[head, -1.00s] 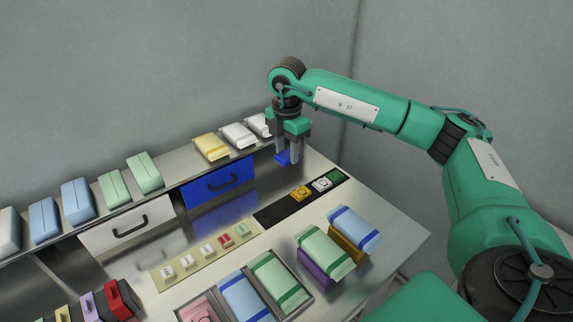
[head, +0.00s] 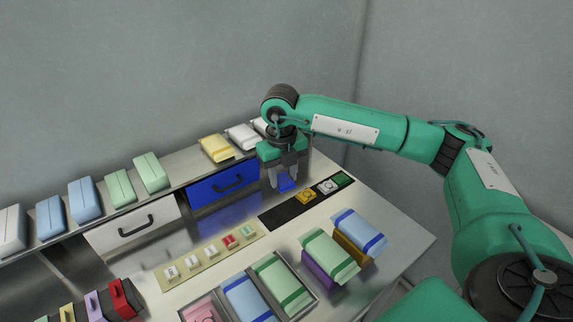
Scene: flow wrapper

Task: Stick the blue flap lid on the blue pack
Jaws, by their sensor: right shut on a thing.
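My right gripper (head: 281,181) points down and is shut on the blue flap lid (head: 287,185), which shows between and beside its fingertips. The lid is close to the far edge of the black strip (head: 278,214); I cannot tell whether it touches anything. One light blue pack (head: 359,231) with a dark blue band lies on a raised stand at the right. Another light blue pack (head: 246,299) with a dark blue band lies in the tray at the front. I cannot tell which one is the task's blue pack. My left gripper is not in view.
Orange (head: 303,195), white (head: 327,187) and green (head: 343,179) lids lie on the black strip. A green-banded pack (head: 329,252) is beside the raised blue one. A blue drawer (head: 222,185) and a shelf of packs stand behind. Bare table lies right of the strip.

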